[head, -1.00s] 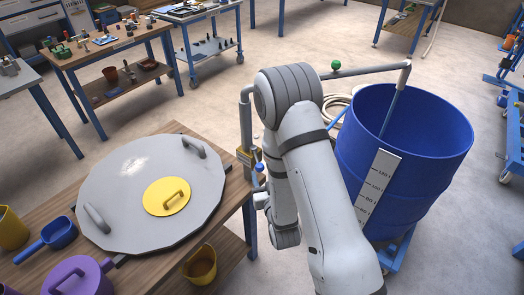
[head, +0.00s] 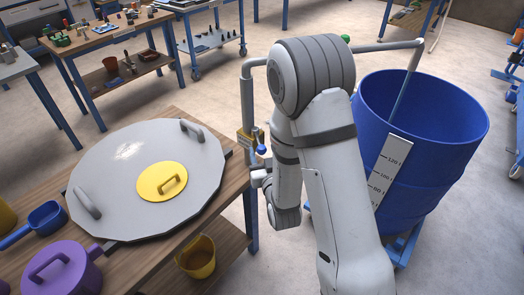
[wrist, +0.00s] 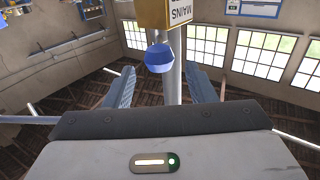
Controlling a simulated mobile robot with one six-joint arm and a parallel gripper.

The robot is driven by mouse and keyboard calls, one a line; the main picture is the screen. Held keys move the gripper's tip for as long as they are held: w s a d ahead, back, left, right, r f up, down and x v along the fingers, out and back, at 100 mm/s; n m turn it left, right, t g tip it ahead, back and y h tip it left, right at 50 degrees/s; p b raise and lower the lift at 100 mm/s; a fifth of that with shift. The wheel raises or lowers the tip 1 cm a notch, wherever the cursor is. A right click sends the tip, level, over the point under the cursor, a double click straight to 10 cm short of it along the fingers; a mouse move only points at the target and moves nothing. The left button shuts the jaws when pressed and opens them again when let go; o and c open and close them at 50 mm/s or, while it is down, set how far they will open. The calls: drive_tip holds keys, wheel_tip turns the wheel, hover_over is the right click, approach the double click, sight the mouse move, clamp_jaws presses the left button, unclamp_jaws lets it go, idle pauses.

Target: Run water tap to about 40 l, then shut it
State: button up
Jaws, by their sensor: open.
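The blue drum (head: 440,160) stands at the right with a white scale strip (head: 391,165) on its side. The water pipe (head: 390,46) runs over it, and a thin blue-grey length hangs from its end into the drum; I cannot tell pipe from water stream. The water level is hidden. The blue tap knob (head: 262,149) sits on the upright pipe by the table edge, and shows in the wrist view (wrist: 158,58) below a yellow box marked MAINS (wrist: 166,12). My gripper (wrist: 161,84) is open, its fingers either side of the upright pipe, the knob ahead between them.
The wooden table (head: 228,185) at the left holds a large grey lid (head: 110,165) with a yellow hatch, a purple pot (head: 60,270) and a blue scoop (head: 40,220). A yellow bucket (head: 197,258) stands on its lower shelf. Workbenches (head: 105,45) stand at the back; open floor lies between.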

sight(260, 143)
drive_tip(key=b+x, duration=0.2)
drive_tip(key=shift+w+f+b, duration=0.15)
drive_tip(key=shift+b, duration=0.2)
drive_tip(key=shift+r+p+x, duration=0.2)
drive_tip(key=shift+p+x, duration=0.55)
drive_tip(key=shift+x, duration=0.5)
drive_tip(key=shift+c, duration=0.2)
